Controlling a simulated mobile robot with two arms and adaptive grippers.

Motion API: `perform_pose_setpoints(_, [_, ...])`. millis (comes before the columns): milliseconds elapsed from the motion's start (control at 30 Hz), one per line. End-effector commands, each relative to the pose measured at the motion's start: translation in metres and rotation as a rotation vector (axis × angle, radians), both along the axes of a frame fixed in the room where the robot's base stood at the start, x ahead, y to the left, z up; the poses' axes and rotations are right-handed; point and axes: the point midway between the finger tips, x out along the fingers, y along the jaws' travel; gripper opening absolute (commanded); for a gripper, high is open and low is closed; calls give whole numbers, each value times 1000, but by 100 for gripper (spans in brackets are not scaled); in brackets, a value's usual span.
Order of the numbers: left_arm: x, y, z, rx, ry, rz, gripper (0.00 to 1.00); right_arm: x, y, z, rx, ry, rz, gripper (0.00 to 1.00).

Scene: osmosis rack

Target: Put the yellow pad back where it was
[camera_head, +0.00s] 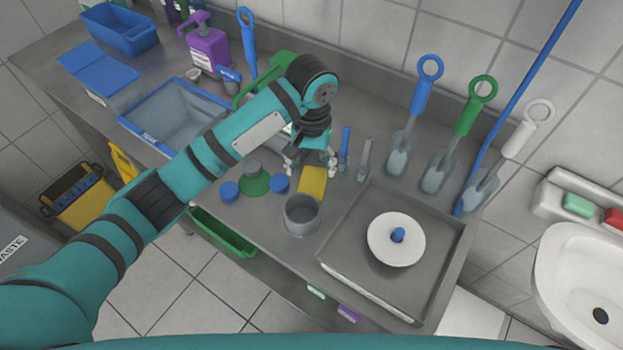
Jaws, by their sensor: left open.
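The yellow pad (310,186) lies on the steel counter in the middle of the head view, just behind a grey round cup (302,214). My left gripper (309,164) is just behind the pad, its fingers open and pointing down near the pad's far end. Whether the fingers touch the pad cannot be told. My left arm reaches in from the left and hides part of the counter behind it. My right gripper is not in view.
Blue round pieces (229,192) and a green one (255,184) lie left of the pad. Blue and grey upright tools (364,160) stand close on its right. A steel tray (345,262) with a white disc (396,251) is at right. Scoops (402,150) lean on the wall.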

Motion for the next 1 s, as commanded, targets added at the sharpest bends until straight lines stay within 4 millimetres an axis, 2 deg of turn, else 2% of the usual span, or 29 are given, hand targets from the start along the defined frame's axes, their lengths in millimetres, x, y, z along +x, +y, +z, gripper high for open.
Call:
perform_pose_setpoints(133, [1, -1, 25, -2, -3, 0, 67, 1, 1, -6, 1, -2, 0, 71])
perform_pose_setpoints(300, [0, 0, 40, -1, 0, 1, 67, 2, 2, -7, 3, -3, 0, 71])
perform_pose_setpoints(1000, [0, 0, 42, 0, 2, 0, 67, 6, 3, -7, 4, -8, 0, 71])
